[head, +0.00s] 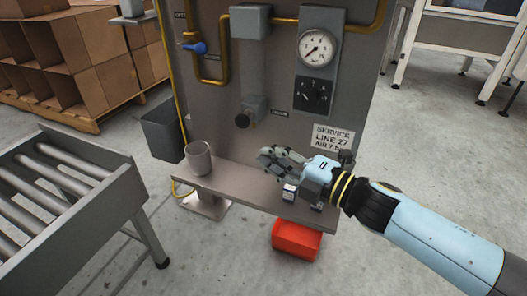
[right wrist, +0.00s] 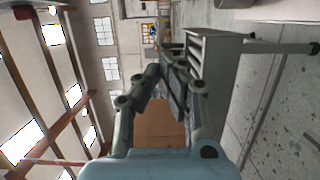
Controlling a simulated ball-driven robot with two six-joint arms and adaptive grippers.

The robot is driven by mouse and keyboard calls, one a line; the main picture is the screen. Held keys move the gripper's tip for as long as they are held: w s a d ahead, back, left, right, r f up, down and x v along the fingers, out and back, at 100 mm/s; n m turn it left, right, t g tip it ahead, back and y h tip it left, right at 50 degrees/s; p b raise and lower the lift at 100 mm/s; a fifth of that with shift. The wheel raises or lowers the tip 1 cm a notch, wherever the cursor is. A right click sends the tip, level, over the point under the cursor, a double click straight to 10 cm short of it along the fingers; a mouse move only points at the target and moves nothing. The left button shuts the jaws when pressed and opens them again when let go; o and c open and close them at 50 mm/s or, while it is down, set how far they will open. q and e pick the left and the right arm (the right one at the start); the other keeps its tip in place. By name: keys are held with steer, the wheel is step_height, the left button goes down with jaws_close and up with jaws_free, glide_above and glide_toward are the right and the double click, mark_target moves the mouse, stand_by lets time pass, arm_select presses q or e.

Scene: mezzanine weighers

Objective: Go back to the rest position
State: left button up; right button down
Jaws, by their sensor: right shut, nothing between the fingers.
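My right arm comes in from the lower right in the head view. Its gripper (head: 268,157) is in front of the grey service panel (head: 228,120), above the panel's shelf (head: 240,190). The right gripper is shut with nothing held. In the right wrist view its fingers (right wrist: 168,80) come together, with a brown box surface behind them. A small white and dark box (head: 290,192) stands on the shelf below the gripper, and another small item beside it is partly hidden by the gripper. My left gripper is not in view.
A grey cup (head: 199,158) stands on the shelf's left part. A red bin (head: 297,240) is below the shelf. A roller conveyor (head: 105,208) is at left, with cardboard boxes (head: 95,60) behind. The panel carries a gauge (head: 317,47) and a blue-handled valve (head: 196,48).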

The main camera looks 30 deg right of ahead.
steer(key=s+d+f+m+g+h+p, duration=0.35)
steer(key=s+f+m, duration=0.35)
steer(key=s+f, duration=0.45)
steer(key=s+d+f+m+g+h+p, duration=0.3)
steer(key=s+f+m, duration=0.4)
steer(key=f, duration=0.7)
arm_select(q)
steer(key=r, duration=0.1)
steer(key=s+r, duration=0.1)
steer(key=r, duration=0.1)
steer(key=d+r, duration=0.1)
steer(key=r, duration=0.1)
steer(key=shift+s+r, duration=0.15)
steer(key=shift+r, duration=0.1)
arm_select(e)
steer(key=s+f+m+g, duration=0.3)
steer(key=s, duration=0.6)
steer(key=s+f+m+g+h, duration=0.1)
steer(key=s+f+m+g, duration=0.1)
steer(key=s, duration=0.8)
steer(key=s+f+m+g+h, duration=0.1)
steer(key=s+f+m+g, duration=0.2)
steer(key=s+f, duration=0.3)
steer(key=s+g, duration=0.1)
steer(key=s, duration=0.2)
steer(key=shift+s+m, duration=0.3)
steer(key=shift+s, duration=0.1)
steer(key=shift+d+g, duration=0.15)
steer(key=shift+g, duration=0.1)
